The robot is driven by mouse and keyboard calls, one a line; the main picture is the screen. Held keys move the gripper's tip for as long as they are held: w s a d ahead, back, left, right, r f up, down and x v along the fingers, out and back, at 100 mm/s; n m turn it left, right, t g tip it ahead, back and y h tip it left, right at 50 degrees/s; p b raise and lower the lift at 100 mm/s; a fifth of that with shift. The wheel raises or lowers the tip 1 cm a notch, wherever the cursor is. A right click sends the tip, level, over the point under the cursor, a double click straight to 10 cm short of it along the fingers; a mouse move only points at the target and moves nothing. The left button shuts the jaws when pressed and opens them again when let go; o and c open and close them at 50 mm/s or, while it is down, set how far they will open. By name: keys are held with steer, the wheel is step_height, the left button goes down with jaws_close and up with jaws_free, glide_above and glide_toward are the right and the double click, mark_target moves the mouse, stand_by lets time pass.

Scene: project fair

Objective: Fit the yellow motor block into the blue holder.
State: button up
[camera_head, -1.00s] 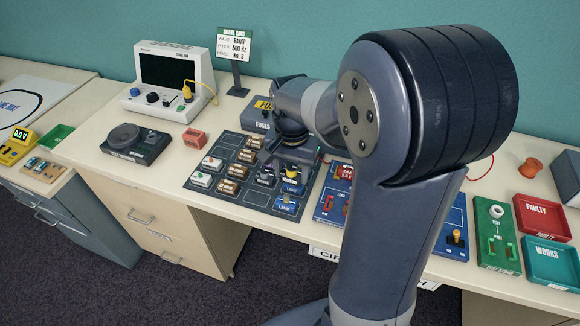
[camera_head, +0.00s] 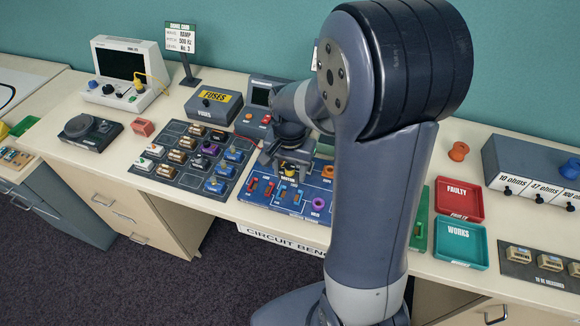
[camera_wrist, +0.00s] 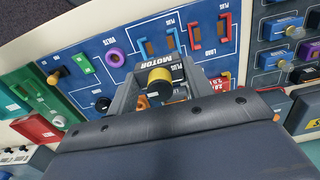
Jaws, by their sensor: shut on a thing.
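The motor block, dark with a yellow round top (camera_wrist: 160,78) and a MOTOR label, is between the grey fingers of my gripper (camera_wrist: 158,90). In the head view its yellow top (camera_head: 290,168) shows just below my gripper (camera_head: 288,160), over the far part of the blue circuit board (camera_head: 268,203). Two blue bracket holders (camera_wrist: 145,48) stand on the board beyond the block in the wrist view; they also show nearer the front edge in the head view (camera_head: 283,192). The block's underside is hidden, so I cannot tell whether it touches the board.
Red brackets (camera_wrist: 195,37), a purple ring (camera_wrist: 115,57) and a green part (camera_wrist: 85,62) stand on the board. The parts tray (camera_head: 165,182) lies to the left. The red FAULTY tray (camera_head: 458,193) and green WORKS tray (camera_head: 458,232) lie to the right.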

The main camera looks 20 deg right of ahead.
steer(key=shift+f+b, duration=2.55)
steer(key=shift+f, duration=0.9)
steer(key=shift+f+b, duration=0.35)
steer(key=shift+f, duration=0.15)
steer(key=o, duration=1.6)
steer(key=shift+c, duration=0.2)
steer(key=shift+r, duration=0.15)
steer(key=shift+r+p, duration=3.2)
steer(key=shift+r, duration=0.7)
steer(key=shift+f, duration=0.2)
